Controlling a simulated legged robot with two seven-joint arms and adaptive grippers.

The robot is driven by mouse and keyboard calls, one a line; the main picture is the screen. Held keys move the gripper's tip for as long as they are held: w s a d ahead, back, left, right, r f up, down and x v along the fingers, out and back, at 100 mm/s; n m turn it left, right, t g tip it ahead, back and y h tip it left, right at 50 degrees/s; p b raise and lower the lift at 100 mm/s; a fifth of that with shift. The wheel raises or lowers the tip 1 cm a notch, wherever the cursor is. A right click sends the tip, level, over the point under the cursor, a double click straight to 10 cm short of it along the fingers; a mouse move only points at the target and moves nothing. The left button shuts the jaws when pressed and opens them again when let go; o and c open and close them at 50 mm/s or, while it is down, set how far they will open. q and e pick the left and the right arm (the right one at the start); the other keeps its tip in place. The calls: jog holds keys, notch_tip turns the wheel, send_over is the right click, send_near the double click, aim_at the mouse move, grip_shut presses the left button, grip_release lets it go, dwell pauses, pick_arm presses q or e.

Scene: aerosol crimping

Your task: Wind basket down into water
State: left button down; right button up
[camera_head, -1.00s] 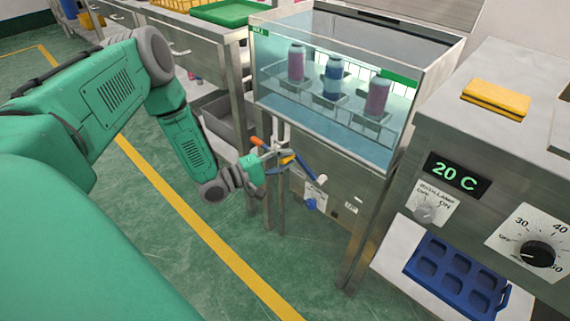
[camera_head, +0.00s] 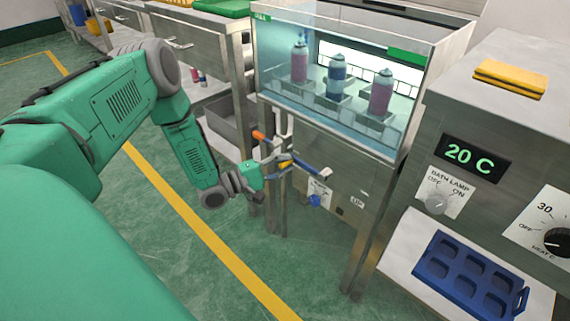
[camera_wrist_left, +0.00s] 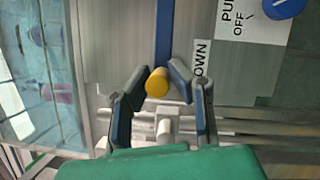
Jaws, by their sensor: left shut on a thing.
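A glass tank (camera_head: 262,60) stands on a steel stand, with blue-tinted water in its lower part. Inside it a wire basket (camera_head: 357,116) bears three upright spray cans: a purple one (camera_head: 299,64), a blue one (camera_head: 336,80) and another purple one (camera_head: 381,96). My left gripper (camera_head: 279,160) is at the front of the stand, below the tank, at a crank with a blue bar (camera_head: 309,167). In the left wrist view, its fingers (camera_wrist_left: 155,86) are shut around the crank's yellow knob (camera_wrist_left: 157,80), below the blue bar (camera_wrist_left: 163,35). My right gripper is out of view.
A steel cabinet (camera_head: 480,100) at the right has a 20 C display, dials and a blue tray (camera_head: 470,272) in front. A grey bin (camera_head: 225,125) stands on the shelf left of the stand. The green floor in front is clear.

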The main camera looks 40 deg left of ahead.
pick_arm(q)
jog(key=shift+s+d+f, duration=0.15)
jog(key=shift+f, duration=0.15)
jog(key=c, duration=1.5)
grip_release()
jog(key=shift+f, duration=0.1)
jog(key=v, duration=1.1)
jog(key=shift+s+a, duration=0.3)
jog(key=shift+a, duration=0.05)
jog(key=shift+d, duration=0.1)
